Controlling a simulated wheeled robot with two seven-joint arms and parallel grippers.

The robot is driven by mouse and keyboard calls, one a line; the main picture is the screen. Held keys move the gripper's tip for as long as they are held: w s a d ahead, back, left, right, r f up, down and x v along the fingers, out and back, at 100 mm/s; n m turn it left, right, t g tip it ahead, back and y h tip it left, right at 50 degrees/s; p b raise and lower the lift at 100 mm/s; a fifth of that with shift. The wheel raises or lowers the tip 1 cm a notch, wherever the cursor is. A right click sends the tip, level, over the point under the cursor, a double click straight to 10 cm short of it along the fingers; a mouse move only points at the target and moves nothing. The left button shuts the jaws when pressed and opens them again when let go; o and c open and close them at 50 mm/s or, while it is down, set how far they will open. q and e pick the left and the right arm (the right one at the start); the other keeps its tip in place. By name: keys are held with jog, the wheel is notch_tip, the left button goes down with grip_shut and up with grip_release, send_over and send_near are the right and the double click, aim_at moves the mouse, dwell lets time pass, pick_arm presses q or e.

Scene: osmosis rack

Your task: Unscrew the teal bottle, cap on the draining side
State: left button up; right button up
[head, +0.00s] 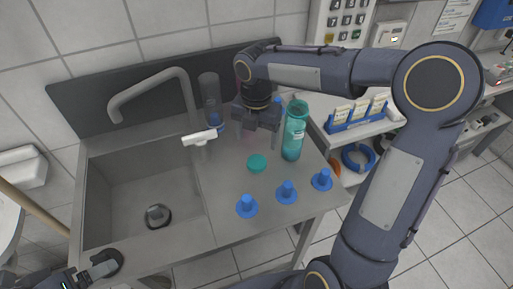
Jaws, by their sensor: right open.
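The teal bottle (293,138) stands upright near the right end of the draining side (225,178), its top showing no cap. A round teal cap (257,163) lies on the draining side, in front and to the left of the bottle. My right gripper (258,138) points down just left of the bottle, behind the cap. It is open and looks apart from both. Part of my left arm's end (100,268) shows at the lower left; its fingers are not clear.
Three blue pegs (287,192) line the front of the draining side. The sink basin (140,190) and tap (150,95) are on the left. Clear bottles (211,100) stand at the back, partly behind my gripper.

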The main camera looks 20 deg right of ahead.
jog(key=s+d+r+m+t, duration=0.1)
jog(key=s+r+m, duration=0.4)
jog(key=s+m, duration=0.15)
jog(key=s+f+m+t+y, duration=0.1)
jog(key=s+m+t+y, duration=0.1)
jog(key=s+m, duration=0.5)
jog(key=s+a+f+m+t+y, duration=0.1)
jog(key=s+m, duration=0.6)
jog(key=m, duration=0.8)
jog(key=shift+s+a+f+t+y, duration=0.15)
jog(key=shift+s+f+t+y, duration=0.1)
jog(key=shift+f+t+y, duration=0.4)
